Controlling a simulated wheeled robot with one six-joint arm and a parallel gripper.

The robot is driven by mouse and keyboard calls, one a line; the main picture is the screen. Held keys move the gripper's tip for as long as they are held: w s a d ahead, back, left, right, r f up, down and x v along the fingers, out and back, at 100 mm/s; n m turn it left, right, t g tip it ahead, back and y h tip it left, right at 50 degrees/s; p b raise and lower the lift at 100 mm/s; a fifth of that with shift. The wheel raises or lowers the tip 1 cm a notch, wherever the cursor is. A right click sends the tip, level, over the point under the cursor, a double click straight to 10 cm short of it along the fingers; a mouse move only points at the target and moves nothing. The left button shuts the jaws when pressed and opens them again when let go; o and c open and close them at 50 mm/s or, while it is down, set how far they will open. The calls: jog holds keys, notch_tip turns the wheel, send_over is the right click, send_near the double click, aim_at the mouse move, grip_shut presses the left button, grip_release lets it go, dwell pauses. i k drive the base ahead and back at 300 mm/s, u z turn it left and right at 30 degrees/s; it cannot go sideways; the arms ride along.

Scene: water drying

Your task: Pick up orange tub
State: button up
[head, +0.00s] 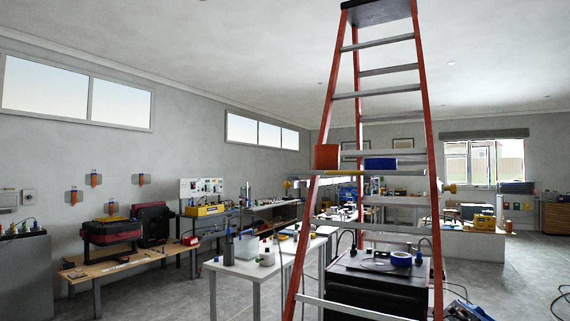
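An orange tub (326,157), box-like in this view, sits on a rung-level shelf of the tall stepladder, at its left side. It is upright, and its inside cannot be seen. The stepladder (428,120) has orange-red rails and grey rungs and stands right of the picture's middle. A blue item (380,163) lies on the same level, to the right of the tub and apart from it. My gripper is not in view.
A white table (225,269) with bottles and small items stands left of the ladder. A black cabinet (375,290) with a blue tape roll (401,259) stands behind its lower rungs. A low wooden bench (115,268) holds red-black cases. Grey floor (510,280) is open at right.

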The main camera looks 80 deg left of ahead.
aim_at(326, 156)
jog(key=u, duration=2.25)
jog(key=i, duration=0.85)
